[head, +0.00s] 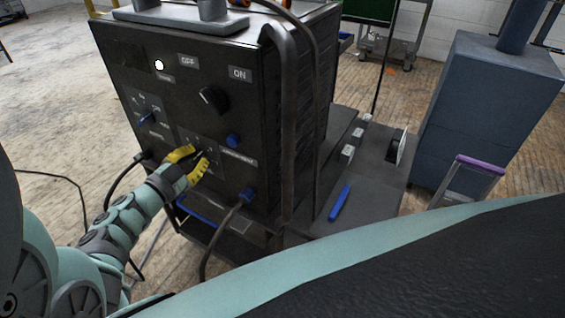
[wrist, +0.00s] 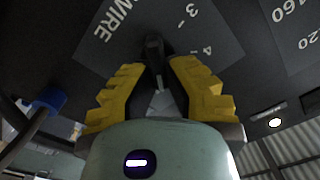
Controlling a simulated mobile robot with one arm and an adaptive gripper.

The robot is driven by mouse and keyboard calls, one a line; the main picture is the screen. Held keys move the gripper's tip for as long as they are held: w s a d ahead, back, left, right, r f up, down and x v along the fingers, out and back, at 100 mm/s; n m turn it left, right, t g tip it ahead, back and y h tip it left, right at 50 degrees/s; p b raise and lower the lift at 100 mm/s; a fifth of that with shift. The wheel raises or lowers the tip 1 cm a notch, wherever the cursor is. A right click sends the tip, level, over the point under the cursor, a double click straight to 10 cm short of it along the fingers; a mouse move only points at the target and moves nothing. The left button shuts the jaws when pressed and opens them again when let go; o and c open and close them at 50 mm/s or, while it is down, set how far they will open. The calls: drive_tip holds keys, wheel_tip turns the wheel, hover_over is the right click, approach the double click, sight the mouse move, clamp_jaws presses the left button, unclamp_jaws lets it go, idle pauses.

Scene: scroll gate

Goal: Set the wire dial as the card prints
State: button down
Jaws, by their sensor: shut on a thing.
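The wire dial (head: 202,153) is a small dark pointer knob low on the front of the black machine. In the wrist view the wire dial (wrist: 154,45) stands on a grey plate printed WIRE, with the numbers 3 and 4 visible. My gripper (head: 198,160) reaches it from the lower left. In the wrist view the yellow fingers of my gripper (wrist: 157,75) are shut on the knob, one on each side. The fingers cover part of the scale, so I cannot tell the exact setting. I cannot read a printed card in either view.
A cable plug (head: 247,194) sits right of my gripper. A blue tool (head: 340,203) lies on the grey side surface.

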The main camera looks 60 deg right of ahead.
drive_tip(key=shift+f+m+b, duration=0.25)
drive_tip(key=shift+m+b, duration=0.4)
drive_tip(key=shift+m, duration=0.45)
drive_tip(key=c, duration=1)
unclamp_jaws()
drive_tip(key=shift+s+r, duration=0.1)
drive_tip(key=a, duration=1.2)
drive_tip(key=shift+s, duration=0.45)
